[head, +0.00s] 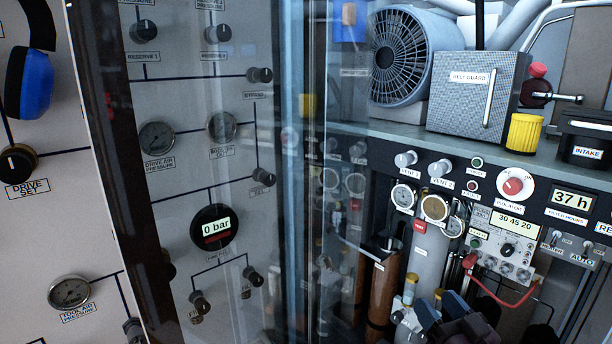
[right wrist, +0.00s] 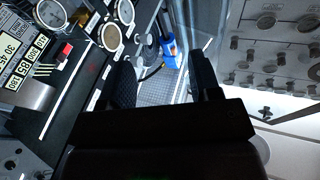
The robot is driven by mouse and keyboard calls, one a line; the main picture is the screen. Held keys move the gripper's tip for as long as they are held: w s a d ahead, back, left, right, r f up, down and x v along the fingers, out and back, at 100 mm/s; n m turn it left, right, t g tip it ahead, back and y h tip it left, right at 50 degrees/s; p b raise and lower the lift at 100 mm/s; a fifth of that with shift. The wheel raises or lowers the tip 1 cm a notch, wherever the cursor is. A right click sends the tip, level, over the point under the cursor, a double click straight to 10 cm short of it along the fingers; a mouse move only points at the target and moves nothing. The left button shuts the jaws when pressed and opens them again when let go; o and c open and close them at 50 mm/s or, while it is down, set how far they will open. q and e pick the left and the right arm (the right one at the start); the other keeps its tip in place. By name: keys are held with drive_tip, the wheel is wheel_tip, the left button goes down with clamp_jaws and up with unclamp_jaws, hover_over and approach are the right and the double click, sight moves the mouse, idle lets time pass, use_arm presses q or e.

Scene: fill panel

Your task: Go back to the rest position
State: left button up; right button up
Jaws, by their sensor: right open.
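My right gripper (head: 462,322) shows dark at the bottom edge of the head view, in front of the lower part of the fill panel. In the right wrist view its two dark fingers (right wrist: 163,78) stand apart, with nothing held between them. A blue object with a yellow part (right wrist: 170,50) shows beyond the gap. My left gripper is not in view.
A clear glazed door (head: 318,170) stands before the gauge panel.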

drive_tip(key=s+d+f+g+h, duration=0.2)
drive_tip(key=s+f+g+h, duration=0.15)
drive_tip(key=f, duration=0.65)
drive_tip(key=s+d+f+g+h, duration=0.2)
drive_tip(key=s+f, duration=0.3)
drive_tip(key=f, duration=0.5)
drive_tip(key=s+f+m+g+h+b, duration=0.1)
drive_tip(key=s+f+g, duration=0.1)
drive_tip(key=s+f, duration=0.7)
drive_tip(key=shift+s+d+f+m, duration=0.2)
drive_tip(key=shift+s+f+m, duration=0.1)
drive_tip(key=shift+s, duration=0.95)
drive_tip(key=shift+g, duration=0.25)
